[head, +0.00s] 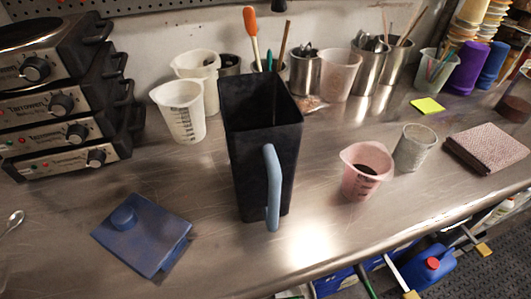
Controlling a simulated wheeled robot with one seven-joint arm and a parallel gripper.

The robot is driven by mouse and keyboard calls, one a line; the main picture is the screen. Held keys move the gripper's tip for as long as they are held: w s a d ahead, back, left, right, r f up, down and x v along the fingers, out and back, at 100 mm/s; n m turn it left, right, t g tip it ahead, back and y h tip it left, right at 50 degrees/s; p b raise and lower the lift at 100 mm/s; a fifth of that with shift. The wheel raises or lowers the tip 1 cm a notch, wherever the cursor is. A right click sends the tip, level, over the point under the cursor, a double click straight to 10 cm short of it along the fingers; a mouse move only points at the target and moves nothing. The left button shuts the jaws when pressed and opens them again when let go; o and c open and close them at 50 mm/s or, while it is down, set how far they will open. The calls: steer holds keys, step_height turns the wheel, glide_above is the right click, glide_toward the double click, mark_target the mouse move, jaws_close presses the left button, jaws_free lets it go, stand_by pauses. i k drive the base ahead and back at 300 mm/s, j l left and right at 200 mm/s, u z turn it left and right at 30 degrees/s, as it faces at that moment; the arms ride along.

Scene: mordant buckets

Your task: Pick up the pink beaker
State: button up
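The pink beaker (366,171) is a translucent pink cup with a spout, dark markings and dark contents. It stands upright on the metal counter (330,245), right of centre and near the front edge. A grey speckled cup (413,149) stands close on its right, slightly farther back. My gripper is not in view.
A tall black container with a blue-grey handle (272,190) stands left of the beaker. White measuring cups (181,110) and metal tins (304,74) line the back.

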mark_target(368, 164)
steer(key=i+l, duration=0.1)
steer(key=l, duration=1.6)
